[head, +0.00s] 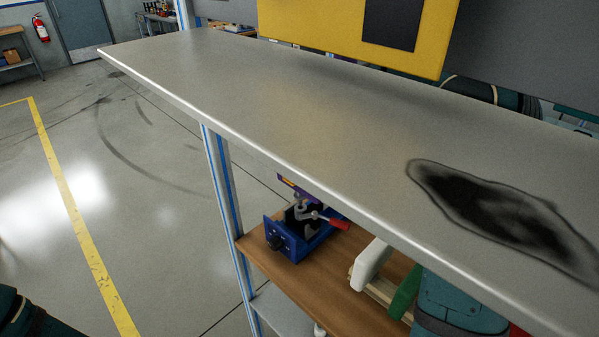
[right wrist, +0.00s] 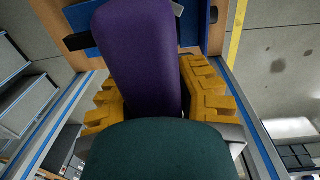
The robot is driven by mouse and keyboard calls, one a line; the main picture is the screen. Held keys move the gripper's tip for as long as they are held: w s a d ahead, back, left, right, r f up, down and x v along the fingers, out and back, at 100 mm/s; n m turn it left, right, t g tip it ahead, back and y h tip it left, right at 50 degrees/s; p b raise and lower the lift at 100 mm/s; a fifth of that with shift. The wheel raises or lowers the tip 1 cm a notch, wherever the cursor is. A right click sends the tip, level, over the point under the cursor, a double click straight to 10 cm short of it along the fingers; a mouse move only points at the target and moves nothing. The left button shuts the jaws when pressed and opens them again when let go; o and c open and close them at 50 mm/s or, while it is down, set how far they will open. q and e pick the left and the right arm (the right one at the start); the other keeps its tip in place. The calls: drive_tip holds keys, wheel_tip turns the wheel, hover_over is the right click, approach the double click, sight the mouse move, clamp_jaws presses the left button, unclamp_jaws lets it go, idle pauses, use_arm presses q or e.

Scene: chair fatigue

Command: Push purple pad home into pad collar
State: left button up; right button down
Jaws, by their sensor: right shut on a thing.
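The purple pad (right wrist: 140,55) fills the middle of the right wrist view, its far end reaching over a blue part. My right gripper (right wrist: 158,90) has yellow ridged fingers on both sides of the pad and is shut on it. In the head view, a blue fixture (head: 291,240) with a red-tipped lever stands on the wooden shelf under the metal top. A small purple and orange patch (head: 286,182) shows just above it, mostly hidden by the metal edge. I cannot make out the pad collar or whether the pad touches it. My left gripper is out of view.
The metal top (head: 250,90) overhangs the wooden shelf (head: 333,268) and hides much of it. A white plate (head: 370,264) and a green plate (head: 404,292) stand upright right of the fixture. A blue-striped post (head: 222,190) rises at the shelf's left. Open floor lies left.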

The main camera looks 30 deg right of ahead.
drive_tip(key=shift+d+f+b, duration=0.1)
drive_tip(key=shift+f+b, duration=1)
drive_tip(key=shift+f, duration=0.85)
drive_tip(key=c, duration=0.8)
unclamp_jaws()
drive_tip(key=shift+o, duration=0.2)
drive_tip(key=shift+r, duration=3.75)
drive_tip(key=shift+a, duration=0.2)
